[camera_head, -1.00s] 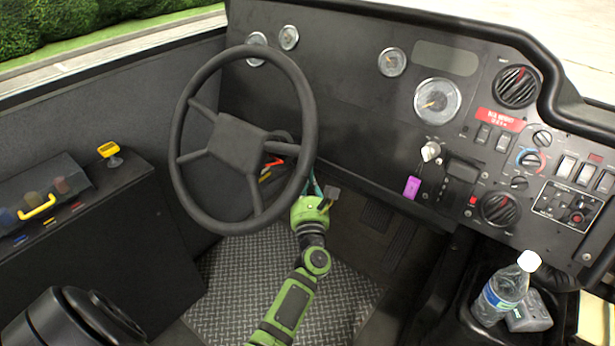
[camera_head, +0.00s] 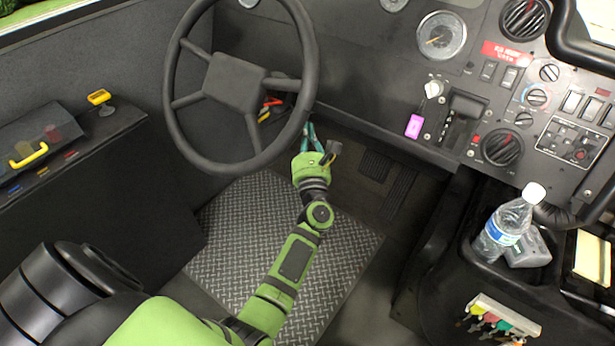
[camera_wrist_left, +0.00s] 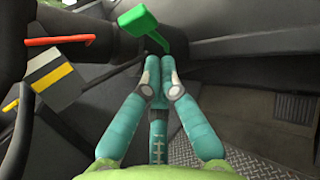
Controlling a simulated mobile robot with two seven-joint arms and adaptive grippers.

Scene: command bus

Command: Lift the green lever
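The green lever (camera_wrist_left: 145,23) shows in the left wrist view at the top, with a block-shaped knob and a thin stem running down to the right. In the head view I cannot make it out near the steering wheel rim. My left gripper (camera_wrist_left: 161,66) has its teal fingertips together at the lower end of the stem. I cannot tell whether the stem is between them. My right gripper is not in view.
The black steering wheel (camera_head: 235,82) is close beside the left gripper. A red lever (camera_wrist_left: 60,41) and a yellow-grey striped piece (camera_wrist_left: 50,73) are left of the green lever. The dashboard (camera_head: 375,90) is beyond. A bottle (camera_head: 505,228) stands at the right. The floor mat (camera_head: 235,225) is bare.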

